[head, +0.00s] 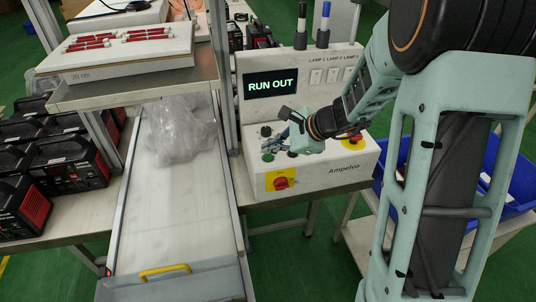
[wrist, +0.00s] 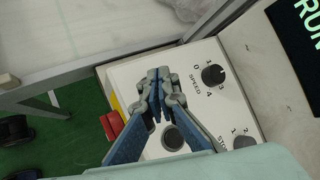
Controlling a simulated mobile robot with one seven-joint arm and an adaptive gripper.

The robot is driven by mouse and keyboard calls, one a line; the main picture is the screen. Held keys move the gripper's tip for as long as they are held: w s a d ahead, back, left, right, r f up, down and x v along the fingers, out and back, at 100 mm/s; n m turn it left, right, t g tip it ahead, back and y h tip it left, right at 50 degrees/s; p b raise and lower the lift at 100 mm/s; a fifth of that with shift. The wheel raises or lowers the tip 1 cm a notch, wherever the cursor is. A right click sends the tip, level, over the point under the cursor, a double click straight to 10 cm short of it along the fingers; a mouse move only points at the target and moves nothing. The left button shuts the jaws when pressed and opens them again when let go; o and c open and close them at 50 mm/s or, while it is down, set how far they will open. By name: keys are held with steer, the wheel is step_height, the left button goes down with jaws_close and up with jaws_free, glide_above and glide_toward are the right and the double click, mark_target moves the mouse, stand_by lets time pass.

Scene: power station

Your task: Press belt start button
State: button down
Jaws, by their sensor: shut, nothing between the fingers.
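The control box (head: 335,177) has a sloped panel and a screen (head: 271,84) reading "RUN OUT". I cannot read a start label. My gripper (head: 275,146) is shut and empty, low over the panel's left part beside the green button; contact cannot be told. In the wrist view, the fingers (wrist: 160,77) cover part of the panel, and no green button shows. A dark round control (wrist: 172,137) shows between them, beside the speed knob (wrist: 213,74).
A red rotary switch (head: 281,183) is on the box's front. A yellow-backed control (head: 355,141) is at its right. The belt (head: 172,200), with a clear plastic bag (head: 180,130) on it, runs along the left. A shelf (head: 135,88) stands over it. A blue bin (head: 510,190) is right.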

mark_target(270, 157)
steer(key=shift+r+p, duration=1.9)
steer(key=shift+r, duration=0.65)
